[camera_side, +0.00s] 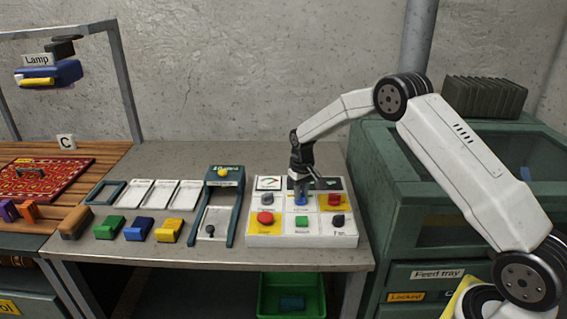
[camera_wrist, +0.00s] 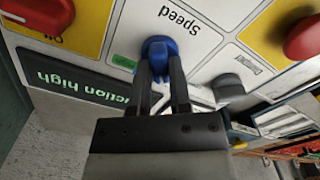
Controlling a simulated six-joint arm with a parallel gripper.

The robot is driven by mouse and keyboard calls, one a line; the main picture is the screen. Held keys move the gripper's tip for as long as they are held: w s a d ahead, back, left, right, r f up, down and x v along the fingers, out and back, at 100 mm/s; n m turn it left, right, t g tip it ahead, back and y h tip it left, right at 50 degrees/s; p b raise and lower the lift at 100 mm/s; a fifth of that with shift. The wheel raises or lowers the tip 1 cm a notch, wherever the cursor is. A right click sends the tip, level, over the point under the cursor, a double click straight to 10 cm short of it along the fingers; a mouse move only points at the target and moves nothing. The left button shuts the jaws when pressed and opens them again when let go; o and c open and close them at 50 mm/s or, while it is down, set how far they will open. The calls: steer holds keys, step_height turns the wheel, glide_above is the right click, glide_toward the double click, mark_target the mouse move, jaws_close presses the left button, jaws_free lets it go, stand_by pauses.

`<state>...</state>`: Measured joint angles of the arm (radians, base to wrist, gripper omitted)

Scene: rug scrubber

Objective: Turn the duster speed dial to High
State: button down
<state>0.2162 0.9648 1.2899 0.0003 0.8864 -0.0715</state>
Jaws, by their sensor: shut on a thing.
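The blue dial (camera_wrist: 158,48) sits on a white panel tile printed "Speed", which appears upside down in the wrist view. My gripper (camera_wrist: 162,75) is shut on this dial, with one dark finger on each side of it. In the side view my gripper (camera_side: 300,190) reaches down onto the white control panel (camera_side: 305,241), and the blue dial (camera_side: 301,204) shows just below the fingers. A dark display (camera_wrist: 60,82) beside the dial reads "ction high", its start hidden or cut off. I cannot read the dial's pointed setting.
Close to the dial are a grey knob (camera_side: 267,199), a red button (camera_side: 265,218), a green button (camera_side: 302,222) and a dark knob (camera_side: 338,220). A teal-framed station (camera_side: 222,183) stands left of the panel. A green cabinet (camera_side: 375,190) is at the right.

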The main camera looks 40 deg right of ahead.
steer(key=m, duration=1.1)
steer(key=shift+m, duration=2.2)
steer(key=c, duration=0.6)
jaws_free()
steer(key=shift+o, duration=0.2)
